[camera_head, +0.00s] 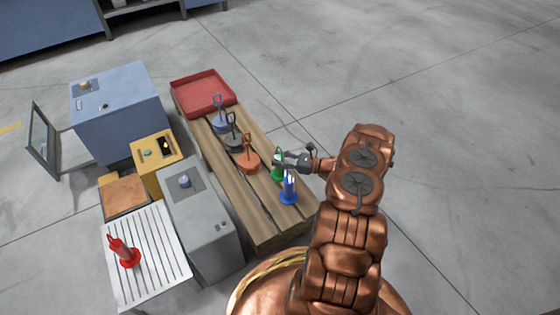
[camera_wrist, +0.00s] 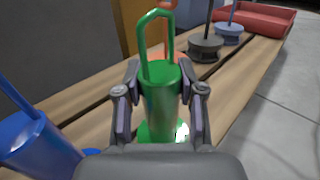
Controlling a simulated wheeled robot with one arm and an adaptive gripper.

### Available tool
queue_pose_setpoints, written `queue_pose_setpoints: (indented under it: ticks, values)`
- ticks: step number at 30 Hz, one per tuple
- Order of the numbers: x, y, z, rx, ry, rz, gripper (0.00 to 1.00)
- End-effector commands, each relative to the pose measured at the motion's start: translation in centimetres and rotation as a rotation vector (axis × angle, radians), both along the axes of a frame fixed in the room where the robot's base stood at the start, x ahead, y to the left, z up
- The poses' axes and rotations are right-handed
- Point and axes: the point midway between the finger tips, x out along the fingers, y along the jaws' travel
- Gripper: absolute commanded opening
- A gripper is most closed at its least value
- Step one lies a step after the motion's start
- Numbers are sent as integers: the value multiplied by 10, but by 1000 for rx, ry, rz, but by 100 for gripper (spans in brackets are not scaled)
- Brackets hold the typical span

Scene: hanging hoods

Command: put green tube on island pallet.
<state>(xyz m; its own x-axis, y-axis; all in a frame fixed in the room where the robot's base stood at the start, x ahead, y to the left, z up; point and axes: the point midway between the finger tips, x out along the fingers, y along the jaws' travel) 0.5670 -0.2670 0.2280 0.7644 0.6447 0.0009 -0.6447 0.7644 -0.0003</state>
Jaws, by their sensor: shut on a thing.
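The green tube (camera_head: 278,175) is upright at the right edge of the long wooden slatted top (camera_head: 262,212). It has a tall loop handle and a wider base, and it fills the middle of the wrist view (camera_wrist: 160,90). My gripper (camera_head: 284,160) reaches in from the right and is shut on the tube's body, with one finger on each side (camera_wrist: 159,98). The base is at or very near the planks; I cannot tell whether it touches. Which surface is the island pallet is not marked.
A blue tube (camera_head: 288,188) stands close in front of the green one. Orange (camera_head: 248,162), black and blue handled pieces stand behind, then a red tray (camera_head: 203,92). Grey floor at right is clear.

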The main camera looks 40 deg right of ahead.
Motion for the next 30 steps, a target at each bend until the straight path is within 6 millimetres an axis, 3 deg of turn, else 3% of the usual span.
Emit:
queue_pose_setpoints:
  ticks: [11,12,18,30]
  values:
    - [0,0,-3,1,0,0,0]
    - [0,0,-3,1,0,-1,43]
    - [0,0,-2,1,1,0,63]
    - [0,0,3,0,0,-1,64]
